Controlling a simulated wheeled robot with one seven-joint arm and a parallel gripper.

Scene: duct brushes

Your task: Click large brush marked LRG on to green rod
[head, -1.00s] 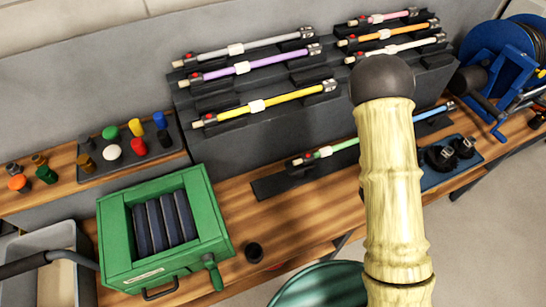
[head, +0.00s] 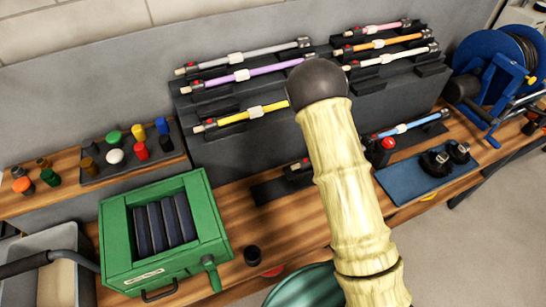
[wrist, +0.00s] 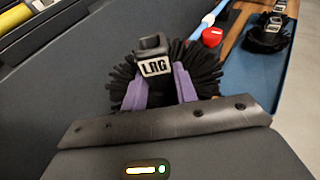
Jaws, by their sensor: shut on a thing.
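My gripper (wrist: 160,84) shows two purple fingers in the wrist view, shut on the large brush (wrist: 155,68). The brush has black bristles fanning out on both sides and a dark socket on top, with a white LRG label facing the camera. In the head view my pale, ribbed arm hides the gripper and the held brush. The green rod lies on a low dark holder at the front of the bench. Only its left end (head: 298,168) shows, left of my arm; the rest is hidden behind it. I cannot see the green rod in the wrist view.
A stepped dark rack (head: 225,150) holds several coloured rods behind. A blue rod (head: 410,127) and a red knob (head: 388,143) are right of my arm. Two black brushes (head: 435,163) sit on a blue mat (head: 400,188). A green box (head: 115,225) stands left.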

